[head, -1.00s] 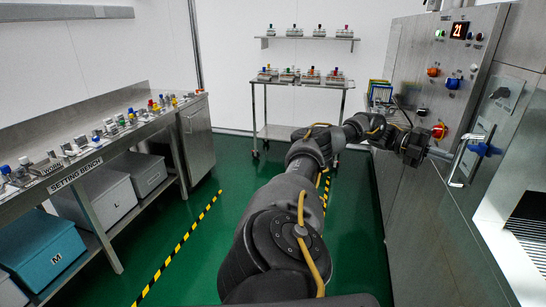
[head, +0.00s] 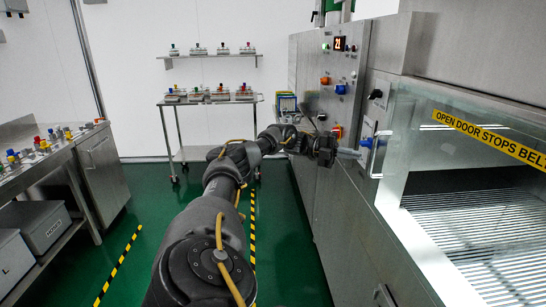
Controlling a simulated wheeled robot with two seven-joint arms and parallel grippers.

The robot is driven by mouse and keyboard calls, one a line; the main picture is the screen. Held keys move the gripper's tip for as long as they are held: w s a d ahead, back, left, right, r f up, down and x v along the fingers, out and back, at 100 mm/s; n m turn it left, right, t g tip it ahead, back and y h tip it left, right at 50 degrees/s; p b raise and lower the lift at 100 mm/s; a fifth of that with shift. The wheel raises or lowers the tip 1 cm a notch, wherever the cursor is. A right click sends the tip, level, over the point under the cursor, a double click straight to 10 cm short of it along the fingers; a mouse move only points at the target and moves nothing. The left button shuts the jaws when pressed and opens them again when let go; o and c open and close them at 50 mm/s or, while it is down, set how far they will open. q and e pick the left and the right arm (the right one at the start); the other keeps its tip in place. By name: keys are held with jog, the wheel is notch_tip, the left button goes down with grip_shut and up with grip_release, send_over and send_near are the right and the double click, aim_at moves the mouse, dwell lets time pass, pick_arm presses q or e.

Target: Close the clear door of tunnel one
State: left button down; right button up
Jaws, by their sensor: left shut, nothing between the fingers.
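A clear panel with a yellow strip reading "OPEN DOOR STOPS BELT" (head: 490,138) shows at the right, in front of the tunnel opening. I take it for the clear door; how far it stands open I cannot tell. My left gripper (head: 350,153) is shut and empty. It points right, close to a blue knob or handle (head: 374,142) and a pale upright bar (head: 377,165) on the machine's front, left of the panel. Whether it touches them I cannot tell. My right gripper is out of view.
A slatted belt (head: 485,235) lies inside the opening. The steel control panel (head: 340,75) carries knobs and a red display. A trolley (head: 210,101) and wall shelf (head: 208,56) stand at the back. A bench (head: 25,150) lines the left; the green floor between is clear.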

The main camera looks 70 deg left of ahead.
pick_arm(q)
jog(key=v, duration=1.1)
